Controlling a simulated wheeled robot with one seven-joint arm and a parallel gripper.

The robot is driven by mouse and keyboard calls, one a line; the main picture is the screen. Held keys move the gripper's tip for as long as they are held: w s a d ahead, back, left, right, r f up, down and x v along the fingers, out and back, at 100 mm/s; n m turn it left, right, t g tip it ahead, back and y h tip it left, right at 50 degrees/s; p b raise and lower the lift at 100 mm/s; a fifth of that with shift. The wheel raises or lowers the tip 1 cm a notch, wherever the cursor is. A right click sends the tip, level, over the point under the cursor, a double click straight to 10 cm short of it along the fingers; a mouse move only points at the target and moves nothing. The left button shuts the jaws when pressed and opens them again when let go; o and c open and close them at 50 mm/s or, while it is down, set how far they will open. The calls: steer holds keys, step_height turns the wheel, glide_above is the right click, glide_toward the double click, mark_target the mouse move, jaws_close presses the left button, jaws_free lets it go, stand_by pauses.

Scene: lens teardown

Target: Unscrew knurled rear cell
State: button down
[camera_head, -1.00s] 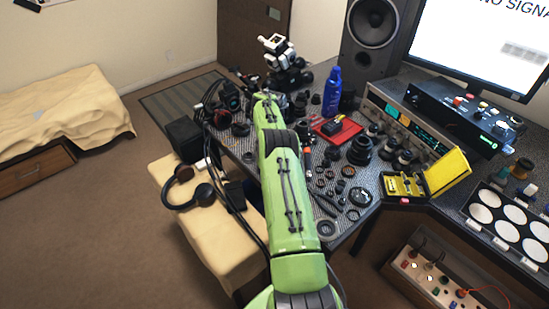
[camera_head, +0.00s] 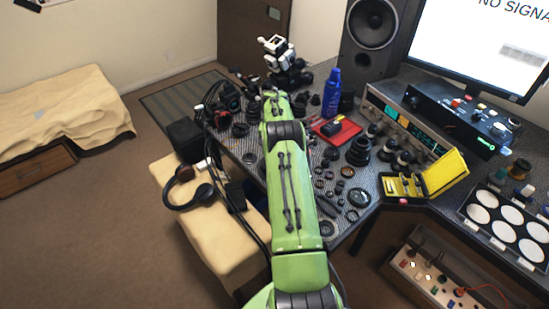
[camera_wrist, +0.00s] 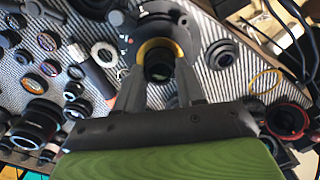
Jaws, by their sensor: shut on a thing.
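In the wrist view, my gripper (camera_wrist: 160,80) points at the textured bench with one finger on each side of a dark round lens part (camera_wrist: 159,70). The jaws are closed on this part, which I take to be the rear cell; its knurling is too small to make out. A gold-coloured ring (camera_wrist: 160,47) and a grey round body show just beyond the fingertips. I cannot tell whether the cell is still threaded into that body. In the head view my own green arm hides the gripper and the held part.
Several loose lens rings and barrels lie close around, such as a dark barrel (camera_wrist: 36,122) at left and a red-rimmed ring (camera_wrist: 287,121) at right. In the head view a blue bottle (camera_head: 331,95), red tray (camera_head: 350,132) and yellow case (camera_head: 446,172) stand on the bench (camera_head: 347,223).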

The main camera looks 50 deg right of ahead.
steer(key=shift+r+p, duration=1.7)
steer(key=shift+r, duration=0.85)
steer(key=shift+f, duration=0.1)
